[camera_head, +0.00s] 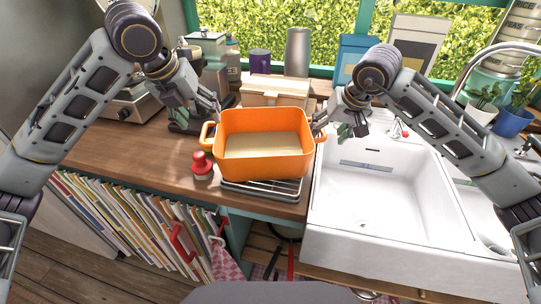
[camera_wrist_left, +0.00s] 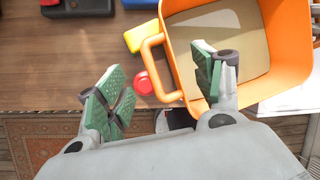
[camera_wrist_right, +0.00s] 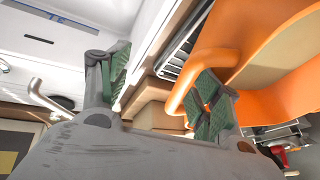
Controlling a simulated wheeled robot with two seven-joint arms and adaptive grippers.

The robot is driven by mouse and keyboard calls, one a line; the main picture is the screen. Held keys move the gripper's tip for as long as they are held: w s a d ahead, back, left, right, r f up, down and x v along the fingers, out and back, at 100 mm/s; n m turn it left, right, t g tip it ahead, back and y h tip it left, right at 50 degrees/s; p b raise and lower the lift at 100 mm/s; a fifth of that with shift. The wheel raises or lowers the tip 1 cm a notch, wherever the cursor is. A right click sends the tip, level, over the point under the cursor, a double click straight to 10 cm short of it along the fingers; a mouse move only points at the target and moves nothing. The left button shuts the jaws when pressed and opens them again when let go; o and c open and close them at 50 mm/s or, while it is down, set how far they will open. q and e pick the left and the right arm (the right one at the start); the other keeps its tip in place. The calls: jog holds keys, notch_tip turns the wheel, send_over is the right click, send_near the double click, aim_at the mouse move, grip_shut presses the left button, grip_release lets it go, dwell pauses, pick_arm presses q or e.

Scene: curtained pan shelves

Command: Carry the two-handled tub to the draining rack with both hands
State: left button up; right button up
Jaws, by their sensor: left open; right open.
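The orange two-handled tub (camera_head: 265,165) stands upright and empty at the counter's front edge. The wire draining rack (camera_head: 268,189) shows under its front side, and the tub appears to rest on it. My left gripper (camera_head: 208,108) is open near the tub's left handle (camera_head: 207,135). In the left wrist view that handle (camera_wrist_left: 150,62) lies ahead of the spread green fingers (camera_wrist_left: 156,92), not gripped. My right gripper (camera_head: 340,125) is open by the right handle (camera_head: 320,135). In the right wrist view the handle (camera_wrist_right: 178,98) passes beside one finger, with the jaws (camera_wrist_right: 162,92) apart.
A red-topped object (camera_head: 202,164) stands close to the tub's front left corner. A wooden box (camera_head: 275,90) is behind the tub. The white sink (camera_head: 375,190) is to the right. A kitchen scale and jars stand at the back left.

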jog(key=shift+r, duration=0.15)
jog(key=v, duration=1.1)
jog(key=shift+s+r, duration=0.3)
dwell(0.6)
